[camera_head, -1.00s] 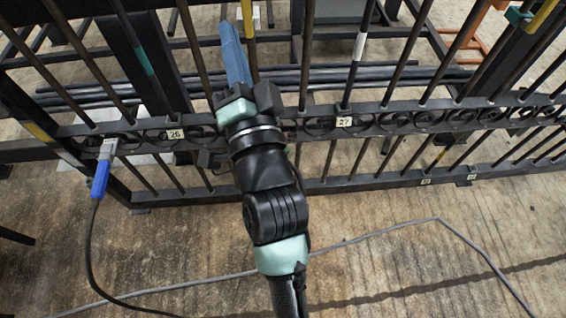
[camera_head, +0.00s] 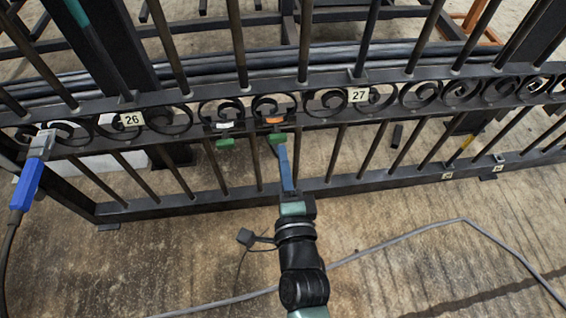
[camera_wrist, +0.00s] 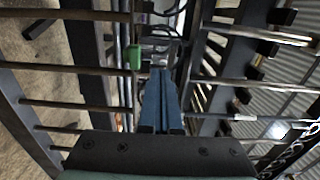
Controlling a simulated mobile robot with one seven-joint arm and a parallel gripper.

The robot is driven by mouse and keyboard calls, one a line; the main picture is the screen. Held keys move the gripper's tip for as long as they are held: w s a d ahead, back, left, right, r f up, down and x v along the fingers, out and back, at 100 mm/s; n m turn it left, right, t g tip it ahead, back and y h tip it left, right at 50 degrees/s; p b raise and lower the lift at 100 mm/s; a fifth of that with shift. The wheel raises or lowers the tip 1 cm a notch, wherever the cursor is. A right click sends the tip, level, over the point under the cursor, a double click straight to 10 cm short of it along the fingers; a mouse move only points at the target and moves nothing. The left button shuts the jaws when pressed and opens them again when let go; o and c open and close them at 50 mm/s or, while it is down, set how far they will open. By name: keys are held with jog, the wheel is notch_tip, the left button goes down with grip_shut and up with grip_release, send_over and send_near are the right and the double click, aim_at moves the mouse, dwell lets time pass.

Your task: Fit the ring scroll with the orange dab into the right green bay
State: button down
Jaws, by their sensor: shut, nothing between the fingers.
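The ring scroll with the orange dab (camera_head: 272,106) stands between the gate's two rails, left of tag 27. Its orange dab is at its lower edge. A right green tab (camera_head: 277,138) hangs just below it, marking the right bay. Another ring scroll (camera_head: 221,111), with a pale dab, stands to its left above the left green tab (camera_head: 226,143). My gripper (camera_head: 281,146) has its blue fingers shut and empty, pointing up at the right green tab; I cannot tell if they touch. In the wrist view the shut fingers (camera_wrist: 161,72) are beside a green block (camera_wrist: 135,57).
Tag 26 (camera_head: 131,119) and tag 27 (camera_head: 358,95) flank the two scrolls. Upright gate bars stand close on both sides. A blue-handled tool (camera_head: 28,184) hangs at left. A grey cable (camera_head: 400,234) lies on the open floor in front.

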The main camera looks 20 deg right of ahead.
jog(key=shift+b+x, duration=0.4)
jog(key=shift+x, duration=3.85)
jog(key=shift+x, duration=0.8)
jog(key=shift+s, duration=0.1)
send_near(275, 109)
jog(key=shift+s+a+p, duration=0.2)
jog(key=shift+s+p, duration=0.2)
jog(key=shift+s, duration=0.25)
